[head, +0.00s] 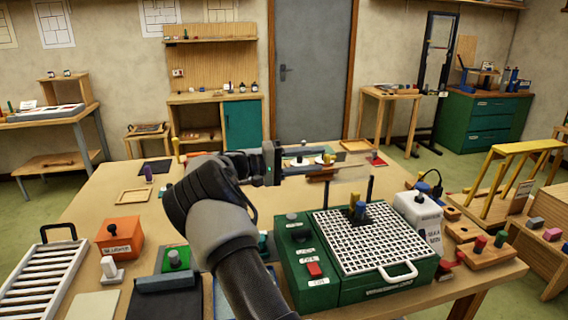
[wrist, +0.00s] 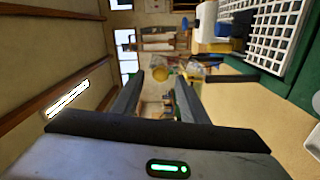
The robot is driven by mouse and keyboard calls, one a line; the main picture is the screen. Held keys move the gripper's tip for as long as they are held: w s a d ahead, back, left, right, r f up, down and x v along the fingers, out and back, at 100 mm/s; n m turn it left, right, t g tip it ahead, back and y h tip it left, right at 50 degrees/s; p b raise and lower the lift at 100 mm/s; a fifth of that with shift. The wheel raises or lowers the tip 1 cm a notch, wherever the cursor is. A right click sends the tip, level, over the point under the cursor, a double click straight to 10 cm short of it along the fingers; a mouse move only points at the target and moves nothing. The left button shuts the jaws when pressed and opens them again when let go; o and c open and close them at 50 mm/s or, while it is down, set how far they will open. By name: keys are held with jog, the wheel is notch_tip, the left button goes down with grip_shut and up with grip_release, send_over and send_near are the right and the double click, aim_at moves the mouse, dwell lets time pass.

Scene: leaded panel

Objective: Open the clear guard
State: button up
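A green machine (head: 298,277) with a white grid top (head: 375,243) stands at the front right of the table. A white handle (head: 398,271) sits at the grid's front edge, and two dark posts rise at its back. My gripper (head: 322,170) is above and behind the machine, pointing right, apart from the handle. In the wrist view my gripper (wrist: 160,84) has its fingers apart with nothing between them; the grid (wrist: 262,30) shows at upper right.
A white box (head: 418,218) with a cable stands right of the machine. A red button (head: 313,269) is on the machine's left side. An orange box (head: 120,238) and a slatted white rack (head: 45,279) are at the left.

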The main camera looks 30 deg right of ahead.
jog(key=v, duration=1.6)
jog(key=shift+b, duration=0.45)
jog(key=shift+w+r, duration=0.1)
